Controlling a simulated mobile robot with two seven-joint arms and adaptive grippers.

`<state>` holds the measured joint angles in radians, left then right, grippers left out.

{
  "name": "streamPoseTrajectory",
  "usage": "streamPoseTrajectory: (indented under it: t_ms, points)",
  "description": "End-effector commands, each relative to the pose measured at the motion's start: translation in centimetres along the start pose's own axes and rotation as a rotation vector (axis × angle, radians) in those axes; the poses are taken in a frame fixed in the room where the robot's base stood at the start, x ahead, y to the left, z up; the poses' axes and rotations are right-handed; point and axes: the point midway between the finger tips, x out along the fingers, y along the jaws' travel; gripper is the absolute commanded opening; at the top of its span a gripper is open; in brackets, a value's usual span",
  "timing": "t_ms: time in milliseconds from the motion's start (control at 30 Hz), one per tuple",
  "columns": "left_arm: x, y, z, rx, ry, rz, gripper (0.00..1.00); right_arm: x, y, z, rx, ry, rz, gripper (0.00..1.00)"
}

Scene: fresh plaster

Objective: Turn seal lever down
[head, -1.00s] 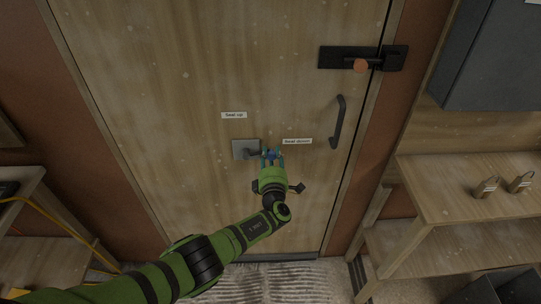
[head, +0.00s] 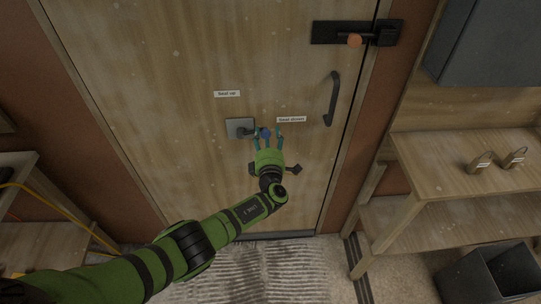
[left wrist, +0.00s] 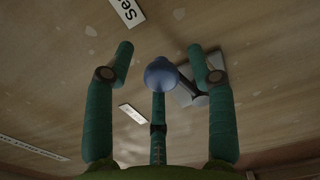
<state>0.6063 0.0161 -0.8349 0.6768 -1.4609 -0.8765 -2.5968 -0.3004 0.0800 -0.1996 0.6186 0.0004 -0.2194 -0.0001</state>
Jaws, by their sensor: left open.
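The seal lever has a square grey plate (head: 240,127) on the wooden door. Its arm points right, about level, and ends in a blue knob (head: 265,134). In the left wrist view the knob (left wrist: 161,74) and grey lever arm (left wrist: 194,96) show clearly. My left gripper (head: 268,136) is open, with its fingers spread on either side of the knob; I see no finger clearly touching it. A "Seal up" label (head: 227,94) is above the plate, and a "Seal down" label (head: 291,119) is to the right. My right gripper is not in view.
A wooden shelf (head: 440,165) with two padlocks stands right, a dark bin (head: 490,275) below. A ribbed mat (head: 245,268) lies before the door.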

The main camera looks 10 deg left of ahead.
Motion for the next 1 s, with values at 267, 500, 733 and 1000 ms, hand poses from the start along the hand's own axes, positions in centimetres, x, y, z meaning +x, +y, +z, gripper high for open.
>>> streamPoseTrajectory:
  t_ms: [267,500,733,1000]
  points:
    - [-3.7,0.0,0.0,-0.002,-0.001,-0.002,0.56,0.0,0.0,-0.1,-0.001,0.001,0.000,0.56]
    - [-8.0,0.0,0.2,-0.002,-0.004,-0.002,0.56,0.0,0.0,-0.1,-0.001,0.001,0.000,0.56]
    - [-10.5,0.1,0.4,0.000,-0.006,0.000,0.56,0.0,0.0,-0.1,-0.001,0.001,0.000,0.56]
    - [-10.9,0.1,0.4,0.001,-0.005,0.001,0.56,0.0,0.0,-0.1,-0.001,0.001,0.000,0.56]
